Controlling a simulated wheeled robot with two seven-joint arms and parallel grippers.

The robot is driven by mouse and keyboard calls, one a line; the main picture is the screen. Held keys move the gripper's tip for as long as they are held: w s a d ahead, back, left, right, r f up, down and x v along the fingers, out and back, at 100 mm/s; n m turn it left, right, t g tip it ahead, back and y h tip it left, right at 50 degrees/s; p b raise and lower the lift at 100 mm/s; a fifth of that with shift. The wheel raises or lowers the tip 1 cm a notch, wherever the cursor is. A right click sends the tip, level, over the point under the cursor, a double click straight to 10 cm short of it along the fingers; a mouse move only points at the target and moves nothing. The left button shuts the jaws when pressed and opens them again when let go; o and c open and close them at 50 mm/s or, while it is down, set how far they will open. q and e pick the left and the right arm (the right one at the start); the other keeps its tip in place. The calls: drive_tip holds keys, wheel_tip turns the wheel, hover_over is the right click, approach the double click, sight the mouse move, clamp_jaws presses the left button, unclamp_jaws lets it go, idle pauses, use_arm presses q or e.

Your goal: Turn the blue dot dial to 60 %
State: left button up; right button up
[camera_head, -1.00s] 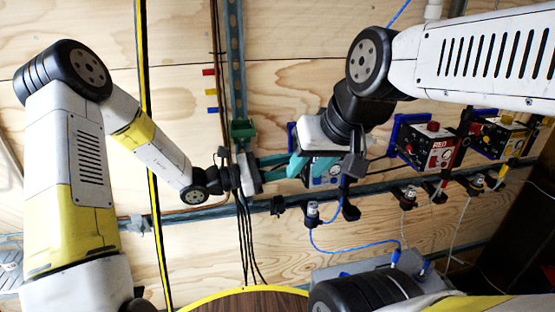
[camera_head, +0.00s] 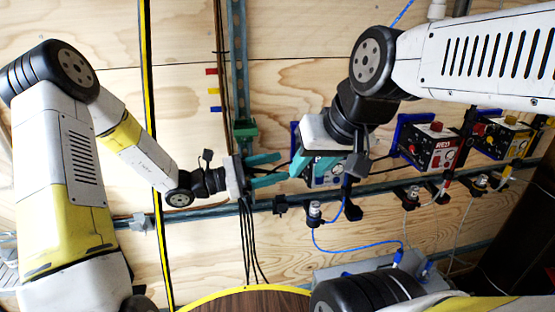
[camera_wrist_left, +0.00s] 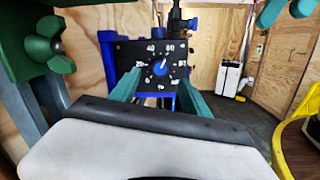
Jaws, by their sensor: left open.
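The blue dot dial (camera_wrist_left: 160,67) is a round knob with a blue centre on a black panel (camera_wrist_left: 128,53) printed with white numbers. Its pointer appears to lean to the upper right, near the 60 mark. My left gripper (camera_wrist_left: 160,92) is open, with a teal finger low on each side of the dial and nothing between them. In the head view my left gripper (camera_head: 268,170) points right toward the blue box (camera_head: 325,172), apart from it. My right gripper (camera_head: 312,162) hangs in front of that box and partly hides it; its opening is unclear.
A red-marked box (camera_head: 433,146) and a yellow-marked box (camera_head: 505,135) are mounted farther right. A blue cable (camera_head: 350,248) hangs below. A green clamp (camera_wrist_left: 42,48) on the strut stands close at left in the wrist view.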

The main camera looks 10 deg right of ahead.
use_arm(q)
drive_tip(key=shift+s+a+f, duration=0.1)
drive_tip(key=shift+a, duration=0.8)
drive_tip(key=shift+s+a+f, duration=0.1)
drive_tip(key=shift+a, duration=0.75)
drive_tip(key=s+a+r+m+y, duration=0.2)
drive_tip(key=s+a+m+y, duration=0.3)
drive_tip(key=s+m+y, duration=0.1)
drive_tip(key=s+a+r+m+y, duration=0.3)
drive_tip(key=s+a+m+y, duration=0.3)
drive_tip(key=s, duration=0.3)
drive_tip(key=shift+s+a+r+m+g+y, duration=0.2)
drive_tip(key=shift+m+g+y, duration=0.25)
drive_tip(key=shift+m, duration=0.35)
drive_tip(key=a+r+m+t+y, duration=0.1)
drive_tip(key=a+r+t, duration=0.1)
drive_tip(key=a, duration=0.1)
drive_tip(key=s+a+r+m+t+y, duration=0.1)
drive_tip(key=a+r, duration=0.1)
drive_tip(key=a, duration=0.1)
drive_tip(key=a+r+m+t+y, duration=0.1)
drive_tip(key=a+t+y, duration=0.1)
drive_tip(key=a, duration=0.1)
drive_tip(key=shift+s+a+r+t, duration=0.25)
drive_tip(key=shift+s+r+t, duration=0.05)
drive_tip(key=shift+r+t, duration=0.1)
drive_tip(key=shift+c, duration=0.2)
